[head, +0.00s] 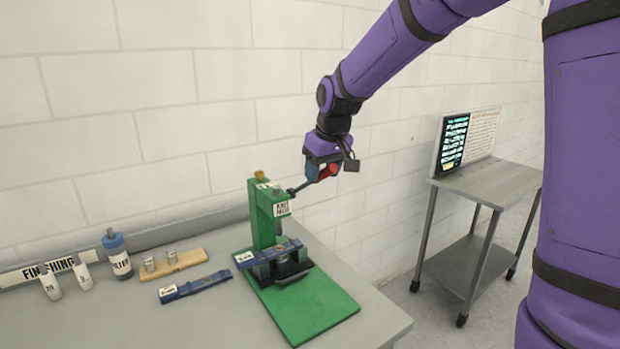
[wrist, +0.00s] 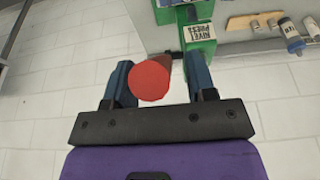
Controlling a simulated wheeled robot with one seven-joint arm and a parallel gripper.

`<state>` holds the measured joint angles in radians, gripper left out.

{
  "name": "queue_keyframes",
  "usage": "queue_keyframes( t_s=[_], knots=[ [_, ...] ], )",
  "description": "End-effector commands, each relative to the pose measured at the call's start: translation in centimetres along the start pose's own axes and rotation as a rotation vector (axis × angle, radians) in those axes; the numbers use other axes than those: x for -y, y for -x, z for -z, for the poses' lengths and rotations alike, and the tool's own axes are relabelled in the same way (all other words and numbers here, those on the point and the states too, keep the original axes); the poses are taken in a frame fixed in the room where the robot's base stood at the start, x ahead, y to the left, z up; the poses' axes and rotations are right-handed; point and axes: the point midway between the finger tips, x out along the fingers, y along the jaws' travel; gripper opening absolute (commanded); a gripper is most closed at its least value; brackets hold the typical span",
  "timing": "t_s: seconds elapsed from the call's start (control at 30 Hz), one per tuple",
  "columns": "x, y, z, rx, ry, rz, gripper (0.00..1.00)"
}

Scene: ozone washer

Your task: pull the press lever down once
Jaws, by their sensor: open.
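The green rivet press (head: 262,222) stands on the table, with a label on its head; part of it also shows at the top of the wrist view (wrist: 199,46). Its dark lever (head: 299,187) slants up and right from the head and ends in a red knob (wrist: 150,83). My gripper (head: 316,172) is at the lever's knob end, above and right of the press. In the wrist view its two blue fingers are apart, with the red knob between them. Space shows beside the knob, but whether either finger touches it I cannot tell.
A blue strip (head: 250,259) lies across the press fixture. Another blue strip (head: 195,287), a wooden block (head: 176,265) with metal pieces, a blue-capped bottle (head: 118,258) and white tubes are to its left. A metal cart (head: 490,182) with a screen stands at right.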

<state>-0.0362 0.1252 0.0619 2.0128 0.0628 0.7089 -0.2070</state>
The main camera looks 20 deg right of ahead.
Motion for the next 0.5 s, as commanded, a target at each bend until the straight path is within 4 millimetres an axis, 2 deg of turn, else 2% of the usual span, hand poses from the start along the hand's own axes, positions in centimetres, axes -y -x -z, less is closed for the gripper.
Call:
queue_keyframes(
  t_s=[0.5],
  knots=[
    [0.0,4.5,0.0,-0.002,0.000,0.000,0.51]
  ],
)
